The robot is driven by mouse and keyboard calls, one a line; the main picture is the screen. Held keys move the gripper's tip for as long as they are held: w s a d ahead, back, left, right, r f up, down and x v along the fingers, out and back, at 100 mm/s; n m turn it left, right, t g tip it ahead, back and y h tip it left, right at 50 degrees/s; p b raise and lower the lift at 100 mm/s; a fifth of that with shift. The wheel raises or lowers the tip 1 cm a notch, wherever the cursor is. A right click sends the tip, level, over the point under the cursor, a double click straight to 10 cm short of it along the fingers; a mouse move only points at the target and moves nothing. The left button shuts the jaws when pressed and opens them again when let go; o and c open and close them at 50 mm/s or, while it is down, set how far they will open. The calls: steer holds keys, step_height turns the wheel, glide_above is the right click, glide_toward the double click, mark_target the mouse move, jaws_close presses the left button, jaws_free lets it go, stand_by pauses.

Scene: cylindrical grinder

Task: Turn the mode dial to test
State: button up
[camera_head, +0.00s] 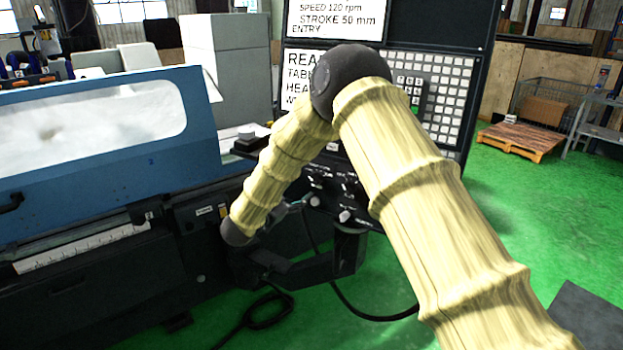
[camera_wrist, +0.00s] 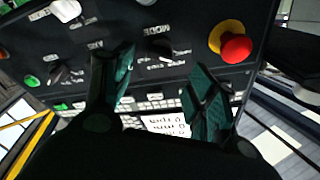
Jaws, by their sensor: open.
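The mode dial (camera_wrist: 168,50) is a small black knob on the dark control panel (camera_wrist: 190,20), under an upside-down "MODE" label in the wrist view. My gripper (camera_wrist: 162,68) is open, with one dark green finger on each side of the dial's area. The fingers look apart from the knob, but their depth to it is hard to judge. Small lettering around the knob is too blurred to read. In the head view the control panel (camera_head: 338,188) shows behind my arm, and the mode dial cannot be made out there.
A red emergency button (camera_wrist: 236,47) on a yellow collar sits right of the dial. Another black knob (camera_wrist: 66,73) and a green button (camera_wrist: 31,81) lie to the left.

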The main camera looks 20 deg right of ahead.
mark_target(312, 181)
steer(key=p+x, duration=0.3)
steer(key=x, duration=0.5)
steer(key=c, duration=1)
